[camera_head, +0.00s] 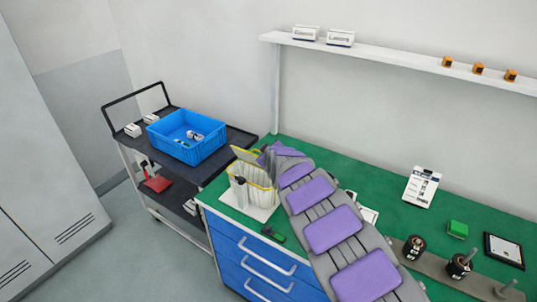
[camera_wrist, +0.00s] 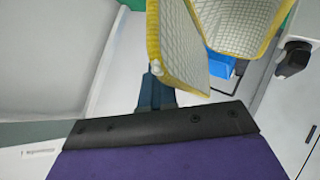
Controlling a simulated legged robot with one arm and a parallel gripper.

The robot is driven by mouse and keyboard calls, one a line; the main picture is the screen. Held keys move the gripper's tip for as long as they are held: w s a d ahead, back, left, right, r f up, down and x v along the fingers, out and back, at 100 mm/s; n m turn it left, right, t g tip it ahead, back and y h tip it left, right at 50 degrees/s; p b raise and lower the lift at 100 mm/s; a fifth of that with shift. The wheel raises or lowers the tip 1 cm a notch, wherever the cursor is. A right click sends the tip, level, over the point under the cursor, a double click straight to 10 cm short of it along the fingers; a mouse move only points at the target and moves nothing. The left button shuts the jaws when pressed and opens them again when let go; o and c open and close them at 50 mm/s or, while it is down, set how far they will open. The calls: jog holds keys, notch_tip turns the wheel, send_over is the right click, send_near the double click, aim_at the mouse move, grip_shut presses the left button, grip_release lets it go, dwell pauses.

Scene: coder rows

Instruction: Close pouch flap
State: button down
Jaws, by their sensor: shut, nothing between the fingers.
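The pouch (camera_head: 247,198) is pale, quilted and yellow-trimmed. It stands upright at the left end of the green bench, with its top open. Its flap (camera_head: 245,154) stands raised at the back of the mouth. In the wrist view the quilted, yellow-edged pouch panels (camera_wrist: 235,28) fill the top, and one panel's corner hangs just right of my fingers. I cannot tell which panel is the flap there. My gripper (camera_wrist: 154,88) is shut and empty, close beside that yellow edge; contact is unclear. In the head view my arm's end is behind and right of the pouch.
The pouch is on a white mat (camera_head: 261,213). A dark tool (camera_head: 272,234) lies in front on the green bench (camera_head: 390,187). A blue bin (camera_head: 186,148) stands on the cart at left. A shelf (camera_head: 400,63) runs above. Black round parts (camera_head: 414,247) stand at right.

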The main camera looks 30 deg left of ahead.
jog(key=shift+s+f+t, duration=0.25)
jog(key=shift+s+t, duration=0.15)
jog(key=shift+t, duration=0.2)
dwell(0.3)
jog(key=shift+s+f+n+t, duration=0.2)
jog(key=shift+n+t, duration=0.3)
jog(key=shift+t, duration=0.1)
jog(key=shift+s+a+y, duration=0.1)
jog(key=shift+y, duration=0.2)
jog(key=shift+s+f, duration=0.1)
jog(key=shift+s, duration=0.3)
jog(key=s+f+n+t+y, duration=0.1)
jog(key=s+f+t, duration=0.1)
jog(key=s+f+n+t+y, duration=0.1)
jog(key=s+f+n+t, duration=0.1)
jog(key=shift+a+t+b, duration=0.2)
jog(key=shift+t+b, duration=0.1)
jog(key=shift+t, duration=0.1)
jog(key=shift+s+f, duration=0.15)
dwell(0.6)
